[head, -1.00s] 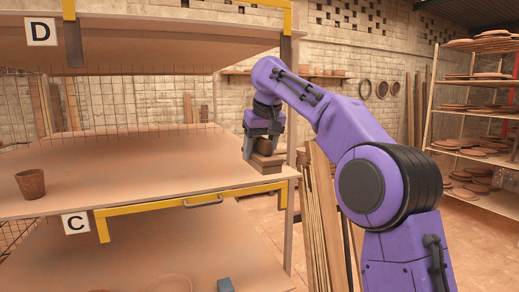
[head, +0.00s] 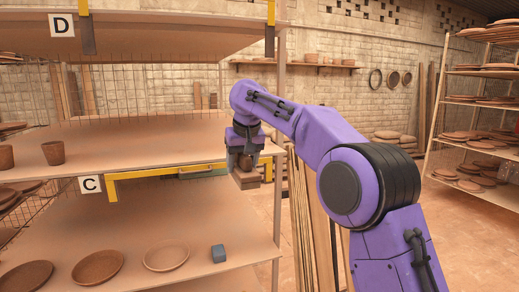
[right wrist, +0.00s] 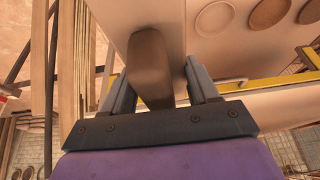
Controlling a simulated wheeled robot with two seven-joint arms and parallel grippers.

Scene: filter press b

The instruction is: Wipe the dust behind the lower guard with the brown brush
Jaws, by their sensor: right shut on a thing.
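The brown brush (head: 246,179) is a blocky brown thing held by my right gripper (head: 245,153). It is at the right front end of the shelf board marked C, at about the height of the lower guard. In the right wrist view the brush's brown handle (right wrist: 150,65) stands between the two grey fingers. The lower guard (head: 140,187) is a yellow bar along the front edge of board C, with a bent-down left end. My left gripper is not in view.
Below the guard, a lower shelf (head: 215,275) bears several clay dishes (head: 165,255) and a small grey block (head: 218,253). Two clay pots (head: 53,152) stand left on board C. Upright planks (head: 305,215) stand right of the shelf.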

